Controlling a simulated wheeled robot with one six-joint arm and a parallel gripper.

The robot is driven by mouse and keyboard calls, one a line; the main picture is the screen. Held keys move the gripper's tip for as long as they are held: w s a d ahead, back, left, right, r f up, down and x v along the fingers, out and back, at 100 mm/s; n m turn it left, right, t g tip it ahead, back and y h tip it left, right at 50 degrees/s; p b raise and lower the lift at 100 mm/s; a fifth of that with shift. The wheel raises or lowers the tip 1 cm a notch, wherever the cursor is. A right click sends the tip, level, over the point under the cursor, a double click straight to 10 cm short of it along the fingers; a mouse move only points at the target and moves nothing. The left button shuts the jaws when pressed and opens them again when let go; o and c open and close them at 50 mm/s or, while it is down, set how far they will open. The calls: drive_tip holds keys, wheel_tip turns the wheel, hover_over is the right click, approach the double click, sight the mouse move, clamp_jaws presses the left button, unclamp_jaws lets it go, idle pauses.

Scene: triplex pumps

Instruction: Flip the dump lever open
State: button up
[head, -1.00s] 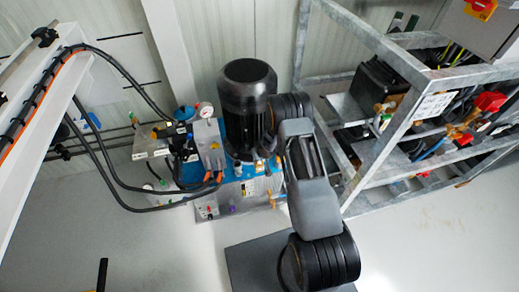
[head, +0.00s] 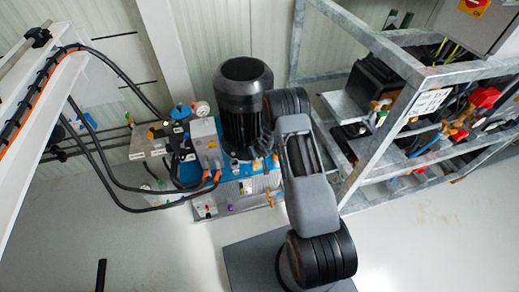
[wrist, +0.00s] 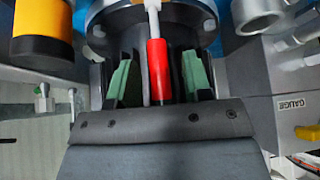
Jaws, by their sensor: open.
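In the wrist view, a lever with a red grip (wrist: 157,68) on a pale metal rod stands upright at the middle of the picture. My gripper (wrist: 158,84) is open, with one green-padded finger on each side of the red grip. A gap shows between the grip and each pad, so neither finger appears to touch it. The lower end of the grip is hidden behind my gripper's body.
The wrist view shows a yellow-and-black cylinder (wrist: 42,30) at left, a metal pipe end (wrist: 258,14) and a block marked GAUGE (wrist: 290,106) at right. In the head view, hoses (head: 105,165) lie left of the pump unit; a metal frame (head: 400,70) stands right.

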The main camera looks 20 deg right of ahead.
drive_tip(key=p+v, duration=0.2)
drive_tip(key=v, duration=1)
drive_tip(key=shift+d+r, duration=0.15)
drive_tip(key=shift+r, duration=0.25)
drive_tip(key=shift+s, duration=0.1)
drive_tip(key=s+d+f+g+h, duration=0.1)
drive_tip(key=s+d+g, duration=0.15)
drive_tip(key=s, duration=0.35)
drive_tip(key=s+r+m+g+h+p, duration=0.1)
drive_tip(key=s+r+g+p, duration=0.15)
drive_tip(key=r, duration=0.35)
drive_tip(key=s+a+r+p, duration=0.2)
drive_tip(key=s+r+p, duration=0.1)
drive_tip(key=r, duration=0.8)
drive_tip(key=s+a+r+t+p, duration=0.1)
drive_tip(key=s+a+r+p, duration=0.2)
drive_tip(key=r, duration=0.9)
drive_tip(key=s+a+r+t+y+p, duration=0.1)
drive_tip(key=s+a+r+p, duration=0.2)
drive_tip(key=s+r, duration=0.4)
wheel_tip(320, 180, up, 5)
drive_tip(key=shift+r+m+p, duration=0.15)
drive_tip(key=shift+m+p, duration=0.15)
drive_tip(key=shift+p, duration=0.25)
